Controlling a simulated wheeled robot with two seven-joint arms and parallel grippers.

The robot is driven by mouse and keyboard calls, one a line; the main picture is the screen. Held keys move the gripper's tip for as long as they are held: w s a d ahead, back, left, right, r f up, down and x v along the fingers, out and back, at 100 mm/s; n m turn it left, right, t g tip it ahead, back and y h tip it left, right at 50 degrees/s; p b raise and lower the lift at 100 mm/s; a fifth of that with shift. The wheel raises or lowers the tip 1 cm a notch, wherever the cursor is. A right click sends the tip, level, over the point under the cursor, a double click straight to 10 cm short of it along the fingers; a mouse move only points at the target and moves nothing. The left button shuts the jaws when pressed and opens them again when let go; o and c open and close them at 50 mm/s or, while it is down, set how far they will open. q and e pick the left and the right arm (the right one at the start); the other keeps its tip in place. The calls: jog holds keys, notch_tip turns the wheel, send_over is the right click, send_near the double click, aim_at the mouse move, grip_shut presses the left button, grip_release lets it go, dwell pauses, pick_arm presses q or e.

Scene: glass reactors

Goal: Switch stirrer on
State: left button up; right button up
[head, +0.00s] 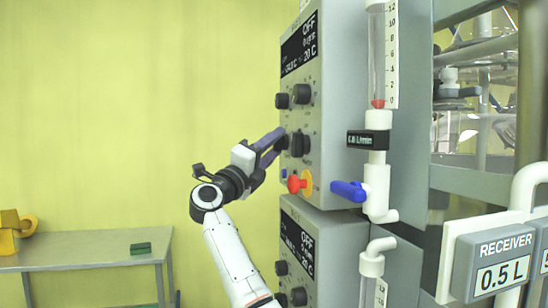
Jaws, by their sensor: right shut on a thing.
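The upper control box (345,100) is a grey unit whose dark display (301,42) reads OFF and 20 C; the smaller text is hard to read. Black knobs sit on its front face, with a pair in the upper row (302,94) and another knob (298,145) lower down. My right gripper (279,139) reaches in from the left and is shut on the left knob of the lower row, which its fingers mostly hide. Which knob belongs to the stirrer I cannot read. My left gripper is not in view.
Below the gripper are a red emergency button (295,184) on yellow and a small blue button. A blue valve handle (349,190) juts out beside the flow tube (376,60). A second control box (330,250) is underneath. A table (80,255) stands at left.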

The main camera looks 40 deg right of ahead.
jog(key=shift+w+f+m+g+h+b, duration=0.1)
jog(key=shift+f+m+g+h+b, duration=0.15)
jog(key=shift+m, duration=0.3)
jog(key=shift+f+m+g+h+b, duration=0.15)
jog(key=shift+m+g+h+b, duration=0.15)
jog(key=shift+m, duration=0.25)
jog(key=shift+m+g+h+b, duration=0.3)
jog(key=shift+m+g+h, duration=0.25)
jog(key=shift+m+g, duration=0.4)
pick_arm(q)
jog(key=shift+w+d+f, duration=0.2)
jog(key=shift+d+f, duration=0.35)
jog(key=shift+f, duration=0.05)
pick_arm(e)
jog(key=shift+w+d+r+m+g+h, duration=0.1)
jog(key=shift+m+g+h, duration=0.2)
jog(key=shift+m+g, duration=0.85)
jog(key=shift+m, duration=0.6)
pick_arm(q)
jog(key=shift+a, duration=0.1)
pick_arm(e)
jog(key=o, duration=1.1)
jog(key=shift+c, duration=0.2)
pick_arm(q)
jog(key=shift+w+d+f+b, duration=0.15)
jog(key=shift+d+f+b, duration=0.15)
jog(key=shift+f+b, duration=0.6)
pick_arm(e)
jog(key=v, duration=1)
